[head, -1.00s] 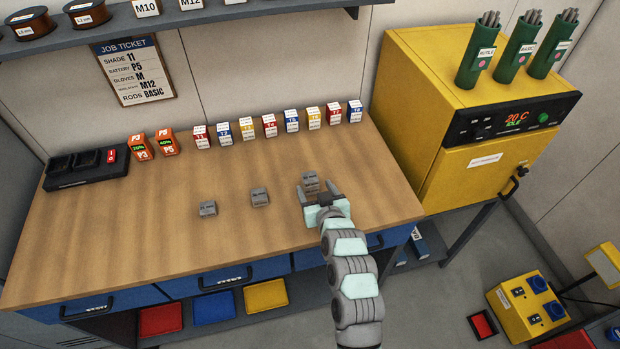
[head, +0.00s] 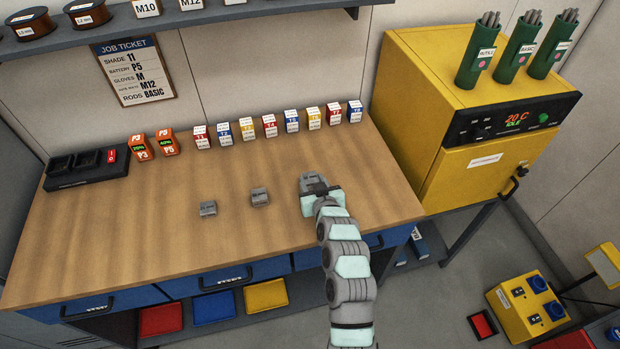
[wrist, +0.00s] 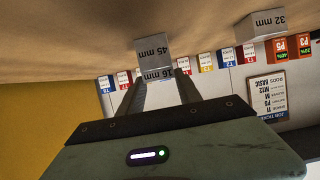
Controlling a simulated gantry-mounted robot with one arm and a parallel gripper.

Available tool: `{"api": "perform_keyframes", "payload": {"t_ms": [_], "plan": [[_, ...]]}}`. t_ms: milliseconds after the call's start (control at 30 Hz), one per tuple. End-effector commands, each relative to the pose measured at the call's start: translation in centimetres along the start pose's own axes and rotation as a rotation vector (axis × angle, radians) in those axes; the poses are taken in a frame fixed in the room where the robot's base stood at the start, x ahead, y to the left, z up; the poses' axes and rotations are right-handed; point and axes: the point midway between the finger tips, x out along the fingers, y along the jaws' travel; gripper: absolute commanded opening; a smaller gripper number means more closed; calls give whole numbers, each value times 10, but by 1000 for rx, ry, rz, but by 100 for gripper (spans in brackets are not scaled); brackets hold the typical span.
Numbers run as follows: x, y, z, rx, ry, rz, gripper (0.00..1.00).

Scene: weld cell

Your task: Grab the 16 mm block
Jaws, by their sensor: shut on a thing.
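The grey block marked 16 mm (wrist: 158,75) is between the two fingertips of my gripper (wrist: 160,78) in the upside-down wrist view. Its marked face is a thin band. Directly against it, on the table side, is a grey face marked 45 mm (wrist: 152,48), which looks like a block under it. In the head view my gripper (head: 314,187) is at these grey blocks (head: 311,178) on the right part of the bench, shut on the 16 mm block and partly hiding it. Whether the two faces touch or are slightly apart is unclear.
On the wooden bench (head: 110,230), a grey block marked 32 mm (wrist: 264,22) stands left of my gripper, with another grey block (head: 208,208) farther left. Several small coloured boxes (head: 269,126) line the back. A yellow oven (head: 430,90) stands right.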

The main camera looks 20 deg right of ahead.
Motion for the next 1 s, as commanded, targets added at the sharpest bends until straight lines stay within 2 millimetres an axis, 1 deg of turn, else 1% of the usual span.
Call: {"api": "perform_keyframes", "payload": {"t_ms": [33,67,400,667,767,933,967,1000], "plan": [[0,0,0,0,0,0,30],[0,0,0,0,0,0,27],[0,0,0,0,0,0,0],[0,0,-1,0,0,0,0],[-2,0,-5,-1,2,0,0],[-9,0,-23,-1,2,0,0],[-11,0,-28,-2,2,1,0],[-15,0,-38,-2,6,0,0]]}}
